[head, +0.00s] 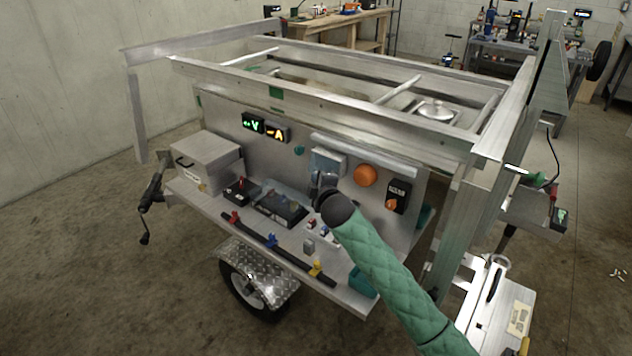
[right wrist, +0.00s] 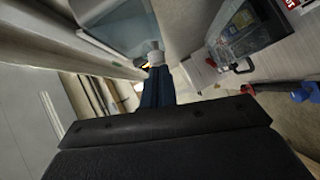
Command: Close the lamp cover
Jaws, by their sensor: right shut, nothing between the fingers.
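A pale, bluish box-like lamp cover (head: 327,161) is on the upright panel of the trailer, with a lighter flap along its top. I cannot tell exactly how far it stands open. My right gripper (head: 322,182) is in front of its lower part and hides some of it. In the right wrist view, the right gripper's dark blue fingers (right wrist: 155,88) are together and empty, close to the pale translucent cover (right wrist: 122,28). Whether they touch it is unclear. My left gripper is not in view.
An orange round lamp (head: 365,175) and a switch box (head: 398,195) are right of the cover. Green and orange displays (head: 264,127) are to its left. Below, the shelf holds black batteries (head: 280,208), a metal box (head: 207,160) and coloured clamps on a black bar (head: 275,247).

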